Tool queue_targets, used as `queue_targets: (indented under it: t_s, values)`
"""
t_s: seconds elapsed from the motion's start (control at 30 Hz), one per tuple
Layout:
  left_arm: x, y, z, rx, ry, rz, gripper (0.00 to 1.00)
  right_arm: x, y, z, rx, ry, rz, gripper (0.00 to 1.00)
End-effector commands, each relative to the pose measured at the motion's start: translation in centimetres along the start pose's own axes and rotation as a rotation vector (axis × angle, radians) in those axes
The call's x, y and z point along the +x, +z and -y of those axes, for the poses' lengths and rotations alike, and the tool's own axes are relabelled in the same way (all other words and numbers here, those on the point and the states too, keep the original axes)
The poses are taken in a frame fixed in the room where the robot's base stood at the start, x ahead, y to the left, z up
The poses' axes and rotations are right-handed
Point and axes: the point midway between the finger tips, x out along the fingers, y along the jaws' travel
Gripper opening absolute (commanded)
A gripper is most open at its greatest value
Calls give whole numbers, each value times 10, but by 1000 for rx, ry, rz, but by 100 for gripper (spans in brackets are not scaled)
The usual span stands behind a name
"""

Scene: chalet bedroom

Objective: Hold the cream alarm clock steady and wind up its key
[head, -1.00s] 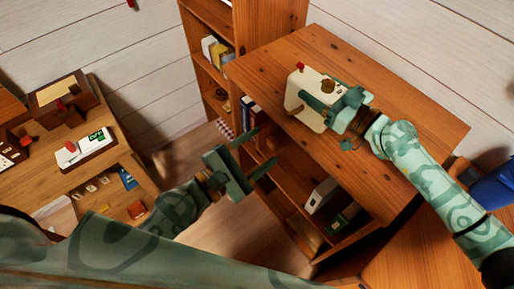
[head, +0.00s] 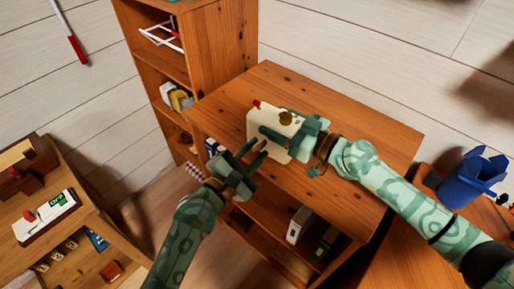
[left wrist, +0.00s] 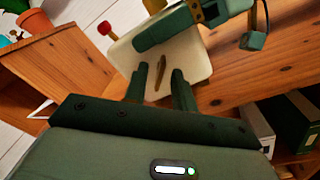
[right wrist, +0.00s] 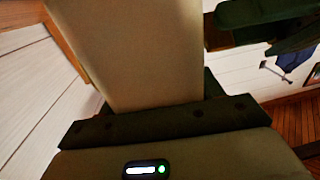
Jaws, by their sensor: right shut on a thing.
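The cream alarm clock (head: 259,121) stands on top of the wooden bookcase (head: 345,115), with a red knob (head: 256,104) and a brown knob (head: 285,118) on it. My right gripper (head: 280,128) is shut on the clock's body, which also fills the middle of the right wrist view (right wrist: 140,50). My left gripper (head: 255,155) is at the clock's near face. In the left wrist view, its open fingers (left wrist: 160,84) stand on either side of the thin brass key (left wrist: 160,74), with gaps visible. Whether they touch the key's far parts cannot be told.
A taller shelf (head: 215,50) with books stands behind the bookcase. A desk (head: 85,235) with small items is at the lower left. A blue bin (head: 470,178) is at the right. The bookcase top behind and right of the clock is bare.

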Motion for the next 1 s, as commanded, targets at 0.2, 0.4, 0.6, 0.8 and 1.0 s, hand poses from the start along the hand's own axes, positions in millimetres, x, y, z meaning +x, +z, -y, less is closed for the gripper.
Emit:
queue_targets:
  t_s: [0.2,0.4,0.6,0.8,1.0]
  values:
    - [14,0,0,0,-1,0,27,0,-1,0,0,0,-2,29]
    - [14,0,0,0,-1,0,27,0,-1,0,0,0,-2,29]
    - [14,0,0,1,-1,0,0,0,-1,0,0,0,-2,29]
    - [14,0,0,7,-1,0,0,0,-2,0,0,0,-3,29]
    - [14,0,1,60,-3,0,0,0,-2,0,0,0,-3,29]
